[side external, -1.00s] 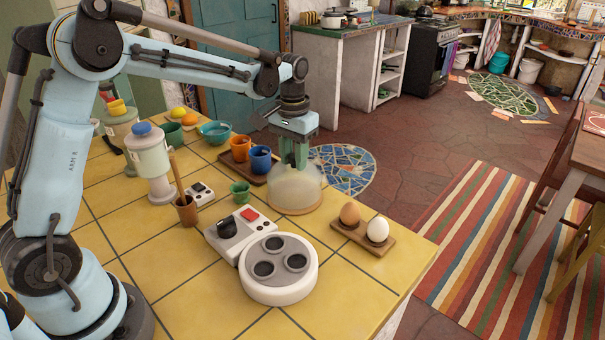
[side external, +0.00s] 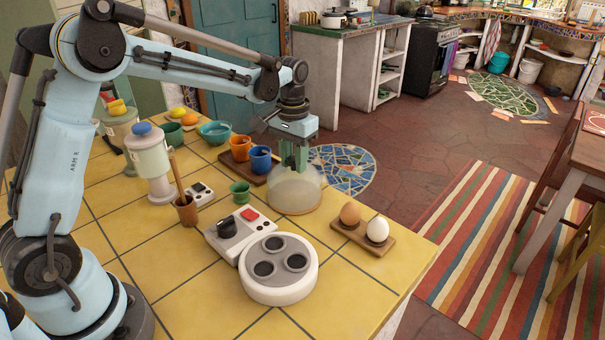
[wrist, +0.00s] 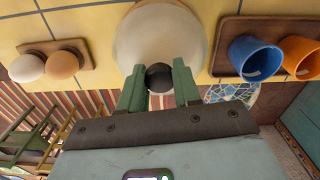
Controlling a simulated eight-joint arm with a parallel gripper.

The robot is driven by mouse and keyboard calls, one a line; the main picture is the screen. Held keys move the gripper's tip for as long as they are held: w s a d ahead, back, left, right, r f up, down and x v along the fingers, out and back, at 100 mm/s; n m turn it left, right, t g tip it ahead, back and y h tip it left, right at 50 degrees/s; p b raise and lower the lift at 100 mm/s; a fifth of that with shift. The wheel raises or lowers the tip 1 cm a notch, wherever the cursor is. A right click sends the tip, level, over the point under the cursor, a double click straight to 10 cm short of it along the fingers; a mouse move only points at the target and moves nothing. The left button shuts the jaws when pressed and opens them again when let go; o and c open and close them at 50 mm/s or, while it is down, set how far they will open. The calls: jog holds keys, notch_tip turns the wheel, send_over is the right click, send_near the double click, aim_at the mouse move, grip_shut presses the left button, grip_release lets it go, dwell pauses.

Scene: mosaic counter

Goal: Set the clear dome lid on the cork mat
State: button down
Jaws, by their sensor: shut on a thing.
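The clear dome lid (side external: 296,190) is a translucent dome near the counter's far right edge, between the egg board and the cup tray. My gripper (side external: 294,162) is above it, pointing down, with its green fingers closed on the lid's dark round knob. The wrist view shows the fingers (wrist: 159,78) on either side of the knob, with the pale lid (wrist: 150,38) beyond. A tan ring shows along the lid's lower edge; I cannot tell whether it is the cork mat's edge or the lid's rim. Any mat below is mostly hidden by the lid.
A wooden board (side external: 348,230) with two eggs stands close to the right of the lid. A tray (side external: 251,177) with orange and blue cups is behind it.

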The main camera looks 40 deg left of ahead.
jog(key=shift+f, duration=0.2)
dwell(0.5)
jog(key=c, duration=0.7)
grip_release()
jog(key=shift+r, duration=3.5)
